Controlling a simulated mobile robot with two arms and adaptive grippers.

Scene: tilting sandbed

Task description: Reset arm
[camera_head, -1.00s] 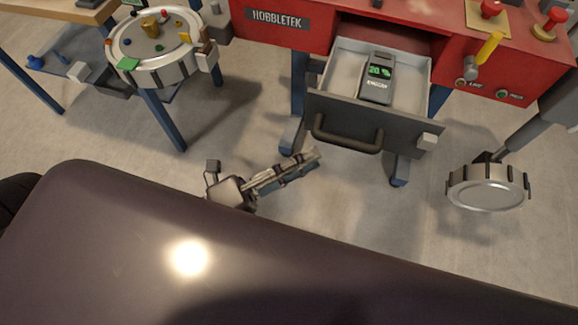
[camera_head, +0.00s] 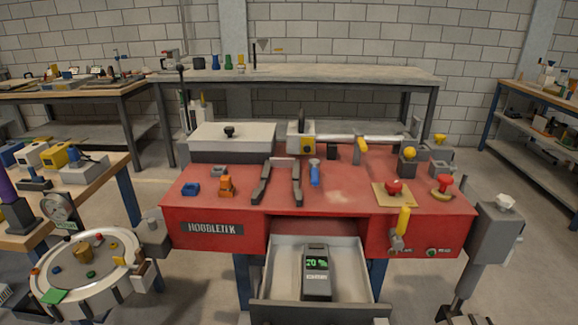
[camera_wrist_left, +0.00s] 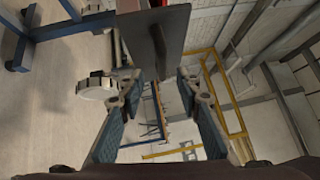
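My left gripper (camera_wrist_left: 160,88) shows in the left wrist view. Its two dark-padded fingers stand wide apart, with nothing held between them. Beyond the fingertips, at the top of that view, a dark flat panel (camera_wrist_left: 157,28) with a handle hangs close by; it looks like the front of the open drawer. Neither of my grippers shows in the head view. The red bench (camera_head: 212,232) stands ahead in the head view, with its drawer (camera_head: 283,262) pulled out. A grey device with a green display (camera_head: 317,272) lies in the drawer.
The bench top holds a grey lidded box (camera_head: 232,140), an orange piece (camera_head: 227,186), a blue-handled tool (camera_head: 315,173) and red buttons (camera_head: 394,186). A round tray (camera_head: 88,262) stands at left. A grey side box (camera_head: 489,238) flanks the bench's right. Open floor lies further right.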

